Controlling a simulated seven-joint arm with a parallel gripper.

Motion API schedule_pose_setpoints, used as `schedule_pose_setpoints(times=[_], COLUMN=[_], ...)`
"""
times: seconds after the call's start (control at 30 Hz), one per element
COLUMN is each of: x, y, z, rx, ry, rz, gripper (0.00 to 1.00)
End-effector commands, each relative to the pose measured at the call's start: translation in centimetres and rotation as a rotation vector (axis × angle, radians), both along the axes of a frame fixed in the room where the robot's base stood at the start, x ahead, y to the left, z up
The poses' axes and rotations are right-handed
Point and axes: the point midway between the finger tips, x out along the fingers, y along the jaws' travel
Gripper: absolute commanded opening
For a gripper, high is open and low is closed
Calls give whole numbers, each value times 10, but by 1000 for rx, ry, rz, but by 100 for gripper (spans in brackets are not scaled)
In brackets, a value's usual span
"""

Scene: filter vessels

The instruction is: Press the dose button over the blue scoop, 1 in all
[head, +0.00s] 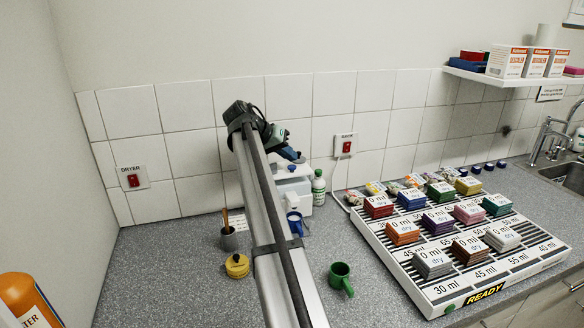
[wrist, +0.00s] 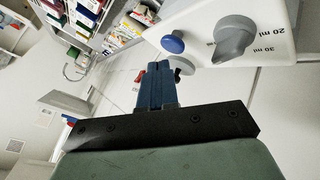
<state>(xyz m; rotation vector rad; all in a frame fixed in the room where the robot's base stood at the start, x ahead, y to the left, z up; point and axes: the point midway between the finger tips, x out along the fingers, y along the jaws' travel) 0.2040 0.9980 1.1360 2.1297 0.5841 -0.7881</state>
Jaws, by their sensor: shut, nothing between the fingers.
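The white dispenser (head: 296,187) stands against the back wall, partly hidden behind my arm. In the wrist view its face shows a round blue button (wrist: 172,43) beside a grey knob (wrist: 233,38) marked 20 ml and 30 ml. The blue scoop (head: 295,223) is at the dispenser's front, below its upper part, partly covered by my arm. My gripper (head: 298,157) is above the dispenser. In the wrist view its blue fingers (wrist: 154,72) are shut and empty, close to the blue button but apparently apart from it. A grey round part (wrist: 182,65) shows beside the fingertips.
A large rack (head: 400,272) of coloured filter blocks fills the right.

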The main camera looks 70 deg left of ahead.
Motion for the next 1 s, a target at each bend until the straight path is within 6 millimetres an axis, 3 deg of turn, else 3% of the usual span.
schedule_pose_setpoints(times=[0.27, 0.8, 1.0], x=[0, 0, 0], y=[1, 1, 0], z=[6, 47, 50], rx=[1, 1, 0], ry=[-1, 0, 0], rz=[1, -1, 0], gripper=[0, 0, 0])
